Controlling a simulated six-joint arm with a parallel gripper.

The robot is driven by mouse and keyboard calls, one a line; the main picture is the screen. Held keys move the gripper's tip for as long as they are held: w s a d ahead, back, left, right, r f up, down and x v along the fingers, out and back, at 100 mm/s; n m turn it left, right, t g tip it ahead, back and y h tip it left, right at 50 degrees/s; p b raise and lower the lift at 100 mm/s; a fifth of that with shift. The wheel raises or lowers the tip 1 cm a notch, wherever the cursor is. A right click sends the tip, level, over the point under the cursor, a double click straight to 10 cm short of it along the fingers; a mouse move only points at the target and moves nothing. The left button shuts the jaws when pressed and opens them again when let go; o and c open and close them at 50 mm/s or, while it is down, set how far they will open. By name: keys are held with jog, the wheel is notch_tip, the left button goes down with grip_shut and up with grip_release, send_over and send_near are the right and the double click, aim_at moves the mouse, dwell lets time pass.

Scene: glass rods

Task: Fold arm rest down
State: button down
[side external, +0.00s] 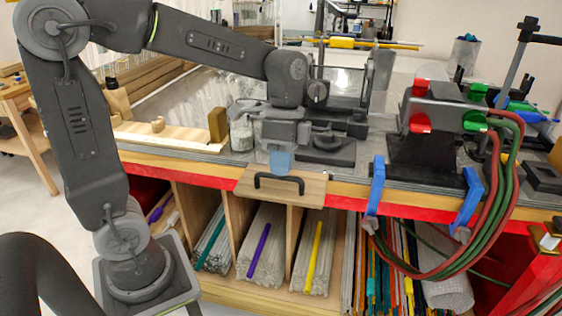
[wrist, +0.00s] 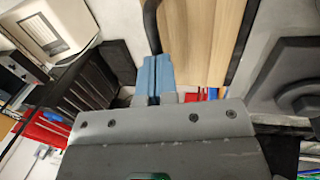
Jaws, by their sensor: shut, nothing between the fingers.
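The arm rest looks to be the wooden board (side external: 300,191) with a black handle (side external: 279,182) at the bench's front edge, above the rod shelves. I cannot tell its exact tilt. My gripper (side external: 281,162) has blue fingertips, shut and empty, pointing down just behind the handle in the side view. In the wrist view my blue fingers (wrist: 154,82) are pressed together, with the wooden board (wrist: 208,40) beside them on the right. The dark handle (wrist: 151,25) shows just beyond the tips. I cannot tell whether they touch.
Below are shelves with bundled glass rods (side external: 262,245) and coloured tubes. A torch burner (side external: 430,125) with red and green hoses stands right on the bench. Blue clamps (side external: 376,185) hang on the front edge. A wooden block (side external: 217,124) is to the left.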

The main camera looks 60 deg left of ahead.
jog(key=shift+s, duration=0.1)
dwell(0.3)
jog(key=shift+s+d+f+t+y, duration=0.3)
jog(key=shift+d+f+t+y, duration=0.05)
jog(key=shift+f+t+y, duration=0.2)
jog(key=shift+s+d+f+t+y, duration=0.3)
jog(key=shift+d+f+t+y, duration=0.05)
jog(key=shift+f+t+y, duration=0.2)
notch_tip(320, 180, down, 13)
jog(key=w+a+t+y, duration=0.1)
jog(key=t+y, duration=0.8)
jog(key=shift+t+y, duration=0.3)
jog(key=shift+y, duration=0.1)
